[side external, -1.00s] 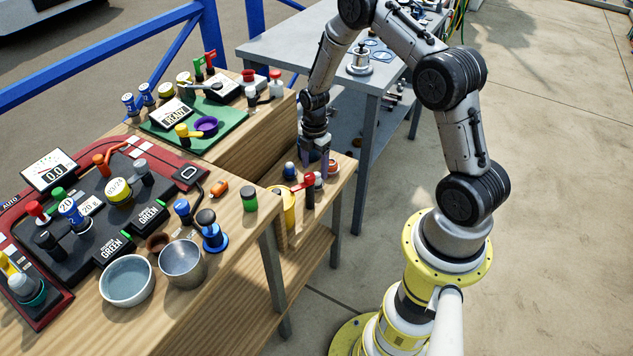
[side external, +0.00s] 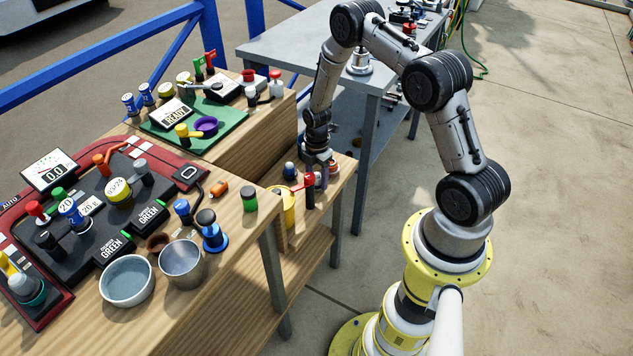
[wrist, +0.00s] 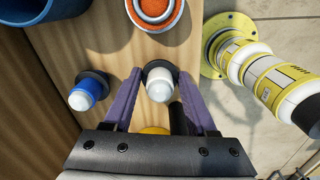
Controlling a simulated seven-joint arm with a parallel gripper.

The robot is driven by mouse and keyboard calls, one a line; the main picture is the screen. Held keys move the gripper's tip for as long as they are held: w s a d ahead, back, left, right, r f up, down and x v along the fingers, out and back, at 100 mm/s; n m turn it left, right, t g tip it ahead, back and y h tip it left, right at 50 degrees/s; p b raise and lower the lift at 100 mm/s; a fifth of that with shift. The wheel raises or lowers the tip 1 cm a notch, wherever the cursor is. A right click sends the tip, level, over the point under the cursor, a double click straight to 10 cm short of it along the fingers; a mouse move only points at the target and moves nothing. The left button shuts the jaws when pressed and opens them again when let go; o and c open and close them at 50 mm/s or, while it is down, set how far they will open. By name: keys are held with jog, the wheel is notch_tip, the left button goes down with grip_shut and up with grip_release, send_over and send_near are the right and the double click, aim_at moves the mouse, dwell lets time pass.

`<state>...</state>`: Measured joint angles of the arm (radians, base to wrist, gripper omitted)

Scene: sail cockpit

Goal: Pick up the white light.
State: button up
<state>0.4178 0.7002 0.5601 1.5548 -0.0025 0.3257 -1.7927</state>
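The white light (wrist: 159,87) has a rounded white cap on a dark round base and stands on the wooden shelf in the wrist view. My gripper (wrist: 159,75) is open, with one purple finger on the left of the light and the other on its right. A narrow gap shows between the white cap and each finger. In the side external view my gripper (side external: 317,172) is low over the small wooden shelf, and its fingers mostly hide the white light there.
A blue light (wrist: 88,90) stands left of my gripper. An orange-filled round holder (wrist: 155,12) is beyond it. A red-topped black handle (side external: 309,188) and a yellow part (side external: 288,207) stand close by on the shelf. The larger wooden bench (side external: 232,225) is to the left.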

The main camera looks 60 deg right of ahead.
jog(key=c, duration=0.5)
jog(key=shift+r, duration=0.15)
